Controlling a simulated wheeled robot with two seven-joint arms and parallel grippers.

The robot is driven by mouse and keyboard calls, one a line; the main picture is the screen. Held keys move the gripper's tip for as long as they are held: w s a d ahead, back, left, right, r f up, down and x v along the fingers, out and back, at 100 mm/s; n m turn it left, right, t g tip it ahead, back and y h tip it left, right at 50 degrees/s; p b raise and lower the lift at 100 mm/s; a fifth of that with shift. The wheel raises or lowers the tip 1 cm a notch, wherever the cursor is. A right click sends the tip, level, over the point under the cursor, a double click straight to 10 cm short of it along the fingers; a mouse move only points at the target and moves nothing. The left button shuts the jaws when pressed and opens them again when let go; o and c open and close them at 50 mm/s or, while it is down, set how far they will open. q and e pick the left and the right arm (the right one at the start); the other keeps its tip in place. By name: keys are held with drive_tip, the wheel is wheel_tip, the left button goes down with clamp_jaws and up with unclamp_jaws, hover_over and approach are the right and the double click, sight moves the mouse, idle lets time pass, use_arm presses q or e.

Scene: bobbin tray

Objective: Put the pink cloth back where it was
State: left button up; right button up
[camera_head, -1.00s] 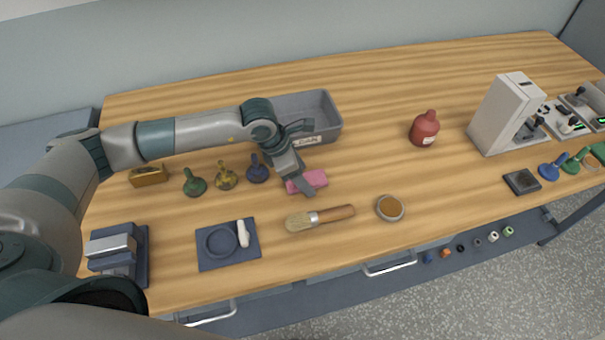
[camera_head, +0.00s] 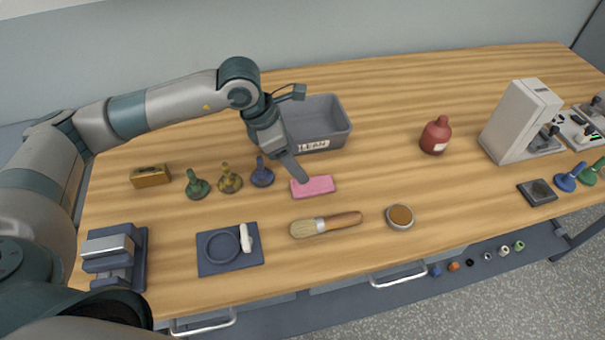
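The pink cloth (camera_head: 316,188) lies on the wooden table in front of the grey bin labelled CLEAN (camera_head: 335,132). It looks like a small flat block. My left gripper (camera_head: 299,178) points down at the cloth's back left part, and its fingertip overlaps the cloth's edge in the picture. The fingers line up one behind the other, so I cannot tell their gap or whether they touch the cloth. My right gripper is out of view.
Green, yellow and blue knobbed pieces (camera_head: 262,174) stand left of the cloth. A brush (camera_head: 335,222) and a round tin (camera_head: 400,217) lie in front. A red bottle (camera_head: 436,135) and a white machine (camera_head: 517,122) stand right. Table between cloth and bottle is clear.

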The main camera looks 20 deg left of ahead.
use_arm(q)
drive_tip(key=v, duration=0.2)
drive_tip(key=shift+s+a+r+b, duration=0.1)
drive_tip(key=shift+s+r+b, duration=0.05)
drive_tip(key=shift+r+b, duration=0.2)
